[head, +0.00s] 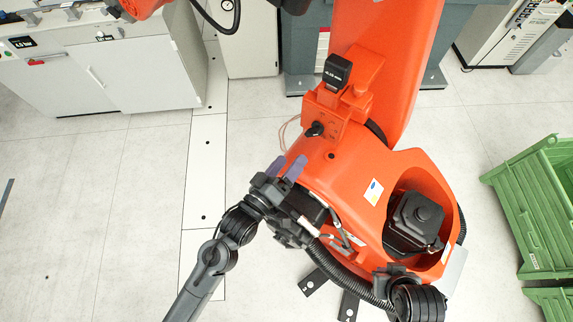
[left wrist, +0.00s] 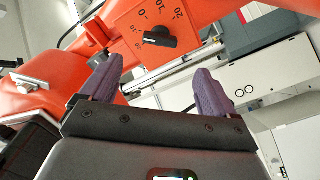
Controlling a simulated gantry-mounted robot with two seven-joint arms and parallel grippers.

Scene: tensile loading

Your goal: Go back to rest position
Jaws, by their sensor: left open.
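My left gripper (head: 287,165) has purple fingers and is in front of the large orange robot arm (head: 345,180) in the head view. In the left wrist view the left gripper (left wrist: 156,70) is open, with nothing between its two fingers. A black rotary knob (head: 314,129) on an orange block is just beyond the fingertips. The same knob (left wrist: 160,37), with numbers around it, shows in the left wrist view, apart from the fingers. My right gripper cannot be made out in either view.
A green slatted crate (head: 540,205) stands at the right. White cabinets (head: 135,75) line the back left, and a grey machine base (head: 300,50) stands behind the orange arm. A black ribbed hose (head: 350,283) runs below the orange arm. The pale floor (head: 75,220) at the left is clear.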

